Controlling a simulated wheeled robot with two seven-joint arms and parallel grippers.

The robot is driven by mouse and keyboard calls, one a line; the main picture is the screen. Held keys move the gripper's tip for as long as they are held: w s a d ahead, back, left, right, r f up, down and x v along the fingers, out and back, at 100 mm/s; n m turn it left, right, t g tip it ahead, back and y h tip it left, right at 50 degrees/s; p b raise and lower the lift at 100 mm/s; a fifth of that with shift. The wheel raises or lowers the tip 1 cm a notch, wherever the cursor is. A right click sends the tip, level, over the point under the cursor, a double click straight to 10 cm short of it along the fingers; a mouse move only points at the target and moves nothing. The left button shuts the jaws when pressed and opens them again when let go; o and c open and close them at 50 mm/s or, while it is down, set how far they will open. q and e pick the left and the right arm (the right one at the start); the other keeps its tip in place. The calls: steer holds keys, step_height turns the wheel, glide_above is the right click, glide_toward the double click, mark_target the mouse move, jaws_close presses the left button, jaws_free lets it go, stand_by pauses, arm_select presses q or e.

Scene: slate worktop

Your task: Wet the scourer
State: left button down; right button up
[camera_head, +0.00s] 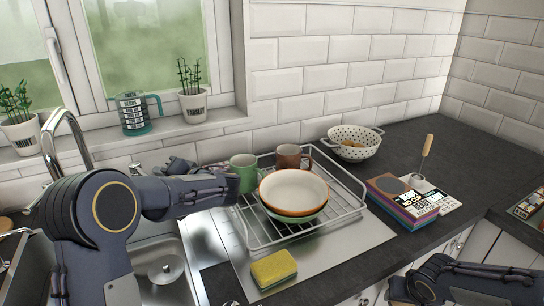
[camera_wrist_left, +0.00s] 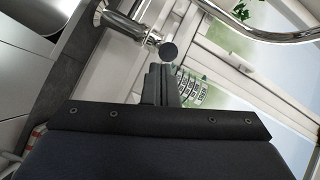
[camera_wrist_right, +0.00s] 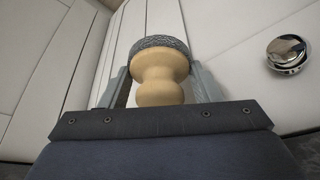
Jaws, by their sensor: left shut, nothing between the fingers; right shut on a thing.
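The scourer (camera_wrist_right: 160,50), a round grey mesh pad on a pale wooden knob handle (camera_wrist_right: 160,85), shows in the right wrist view. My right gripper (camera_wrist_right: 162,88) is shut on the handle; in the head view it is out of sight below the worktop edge. My left gripper (camera_wrist_left: 160,75) is shut and empty, close to a tap fitting with a dark round end (camera_wrist_left: 168,51). I cannot tell whether they touch. In the head view the curved tap (camera_head: 66,125) stands behind the sink (camera_head: 150,245), partly hidden by my left arm.
A yellow-green sponge (camera_head: 274,268) lies at the front of the drainer. A dish rack (camera_head: 345,205) holds bowls (camera_head: 293,190) and mugs (camera_head: 287,157). A colander (camera_head: 354,140) and books (camera_head: 403,203) stand right. Plants and a measuring mug (camera_head: 133,113) line the sill.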

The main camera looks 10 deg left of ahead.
arm_select(q)
steer(key=shift+s, duration=0.1)
